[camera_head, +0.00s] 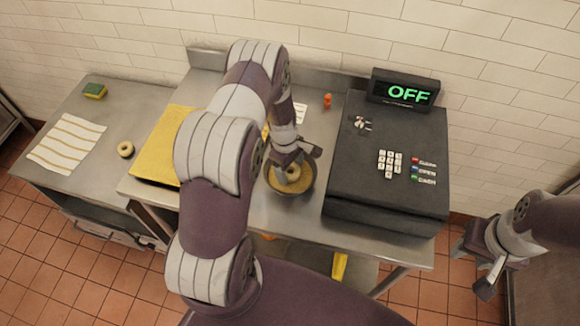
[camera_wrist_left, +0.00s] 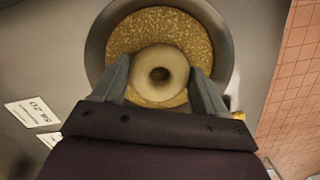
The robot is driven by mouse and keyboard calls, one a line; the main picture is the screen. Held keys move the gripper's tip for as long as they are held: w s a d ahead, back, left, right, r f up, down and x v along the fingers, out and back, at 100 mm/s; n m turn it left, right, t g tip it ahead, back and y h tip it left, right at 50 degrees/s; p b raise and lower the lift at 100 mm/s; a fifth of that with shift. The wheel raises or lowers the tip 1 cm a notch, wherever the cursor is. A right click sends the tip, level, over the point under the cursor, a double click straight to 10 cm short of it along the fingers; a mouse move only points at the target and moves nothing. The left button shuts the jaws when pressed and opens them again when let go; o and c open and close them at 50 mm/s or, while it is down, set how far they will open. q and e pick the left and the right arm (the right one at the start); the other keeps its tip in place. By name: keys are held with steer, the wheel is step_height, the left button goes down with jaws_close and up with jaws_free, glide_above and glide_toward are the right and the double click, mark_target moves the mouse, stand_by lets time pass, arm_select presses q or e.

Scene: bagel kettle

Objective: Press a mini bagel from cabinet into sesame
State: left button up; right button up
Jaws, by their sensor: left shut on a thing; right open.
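A small pale mini bagel (camera_wrist_left: 171,62) is held between the two fingers of my left gripper (camera_wrist_left: 162,92). In the head view the same bagel (camera_head: 292,172) shows over the bowl, partly behind the gripper. The sesame (camera_wrist_left: 125,42) fills a round dark bowl (camera_wrist_left: 224,52), tan and grainy, directly beneath the bagel. I cannot tell whether the bagel touches the sesame. A second bagel (camera_head: 125,149) lies on the left counter near the striped cloth. My right gripper (camera_head: 476,264) is open and empty, low at the right edge of the head view.
A black cash register (camera_head: 345,195) showing OFF stands right of the bowl. A yellow board (camera_head: 158,155) lies left, partly behind my left arm. A striped cloth (camera_head: 68,143) and sponge (camera_head: 95,91) are on the left counter. Price cards (camera_wrist_left: 32,112) lie beside the bowl.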

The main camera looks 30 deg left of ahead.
arm_select(q)
steer(key=shift+r, duration=0.1)
stand_by(0.4)
step_height(320, 180, up, 10)
steer(key=p, duration=0.8)
steer(key=shift+f, duration=0.2)
